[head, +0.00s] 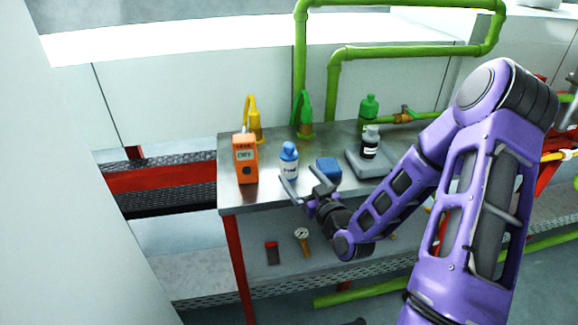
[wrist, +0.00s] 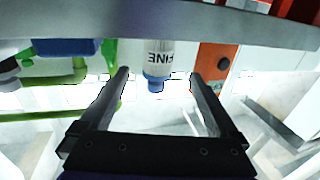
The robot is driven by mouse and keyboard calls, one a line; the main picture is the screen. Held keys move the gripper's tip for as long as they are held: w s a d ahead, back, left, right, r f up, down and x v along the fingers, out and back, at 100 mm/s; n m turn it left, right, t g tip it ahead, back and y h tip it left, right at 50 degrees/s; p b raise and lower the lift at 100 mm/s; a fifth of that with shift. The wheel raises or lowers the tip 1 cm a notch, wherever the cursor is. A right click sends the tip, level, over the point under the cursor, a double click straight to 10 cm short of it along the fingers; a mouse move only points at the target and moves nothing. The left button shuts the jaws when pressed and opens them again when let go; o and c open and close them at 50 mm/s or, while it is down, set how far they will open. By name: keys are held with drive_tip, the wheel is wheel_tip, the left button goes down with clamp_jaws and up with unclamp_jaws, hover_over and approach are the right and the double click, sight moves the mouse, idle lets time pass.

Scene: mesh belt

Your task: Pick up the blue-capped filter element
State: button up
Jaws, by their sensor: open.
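The blue-capped filter element (head: 289,162) stands upright near the front of the metal table, with a blue cap and a pale body bearing a label. In the wrist view the filter element (wrist: 160,57) appears upside down, its lettering reading FINE and its blue cap lowest. My gripper (head: 303,182) is open and empty, in front of the filter element and slightly right of it in the head view. In the wrist view the filter element shows between my two fingers, beyond their tips, with no visible contact.
An orange meter (head: 245,160) stands left of the filter element on the table (head: 232,204). A blue block (head: 328,168) lies close on its right. Farther right a black-labelled bottle (head: 370,146) stands on a grey scale. Yellow and green fittings and a green bottle (head: 369,106) stand behind.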

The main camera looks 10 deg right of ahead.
sight(293, 168)
drive_tip(key=x, duration=0.7)
drive_tip(key=shift+w+d+f, duration=0.1)
drive_tip(key=shift+w+f, duration=0.15)
clamp_jaws()
idle(0.3)
